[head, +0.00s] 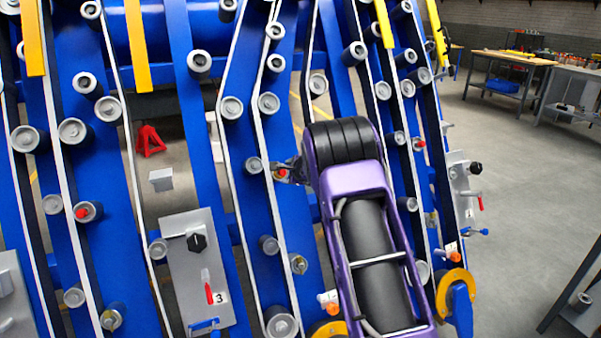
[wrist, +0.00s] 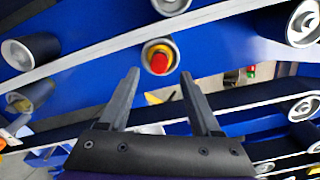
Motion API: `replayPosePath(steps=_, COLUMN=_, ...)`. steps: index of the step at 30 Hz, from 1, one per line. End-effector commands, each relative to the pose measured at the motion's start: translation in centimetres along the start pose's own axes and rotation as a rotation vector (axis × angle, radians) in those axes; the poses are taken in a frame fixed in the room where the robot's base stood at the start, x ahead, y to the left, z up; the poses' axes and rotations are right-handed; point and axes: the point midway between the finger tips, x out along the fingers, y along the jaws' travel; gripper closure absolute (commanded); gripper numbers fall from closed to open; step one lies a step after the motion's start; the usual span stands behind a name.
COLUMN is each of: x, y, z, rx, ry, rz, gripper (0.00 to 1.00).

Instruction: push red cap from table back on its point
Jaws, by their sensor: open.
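A red cap (wrist: 158,62) shows in the wrist view, set in a yellow ring on a grey round mount on the blue chassis plate. It lies just beyond my open gripper (wrist: 160,82), roughly centred between the two fingertips, with nothing held. In the head view the same red cap (head: 282,173) appears beside my gripper (head: 291,171), partly crowded by the fingers. I cannot tell whether the fingers touch the mount. Other red caps sit on the chassis at the left (head: 83,212) and at the right (head: 418,143). The workbench table (head: 530,60) stands far back right.
Grey rollers (head: 268,103) and pale belts crowd the blue plates around my gripper. A grey panel marked 3 (head: 196,265) with a black knob and red handle stands at lower left. A second table (head: 574,74) is at the right edge. The grey floor at right is open.

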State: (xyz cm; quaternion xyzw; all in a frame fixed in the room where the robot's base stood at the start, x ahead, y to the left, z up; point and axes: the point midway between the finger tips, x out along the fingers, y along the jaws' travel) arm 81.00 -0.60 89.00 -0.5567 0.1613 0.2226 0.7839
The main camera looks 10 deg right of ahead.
Motion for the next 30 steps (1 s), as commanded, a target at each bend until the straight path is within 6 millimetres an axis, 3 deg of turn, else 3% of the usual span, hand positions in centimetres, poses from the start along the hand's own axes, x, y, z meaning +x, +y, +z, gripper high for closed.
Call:
replayPosePath(steps=12, x=-8.8, y=-0.1, z=0.0, rx=0.001, ry=0.001, rz=-0.001, gripper=0.35)
replayPosePath(steps=18, x=-12.2, y=-0.1, z=0.1, rx=0.0, ry=0.0, rz=-0.001, gripper=0.35)
replayPosePath(steps=24, x=-14.0, y=0.0, z=0.0, rx=0.0, ry=0.001, rz=0.0, gripper=0.35)
replayPosePath(steps=30, x=-14.3, y=0.0, z=0.0, rx=-0.001, ry=0.001, rz=0.0, gripper=0.35)
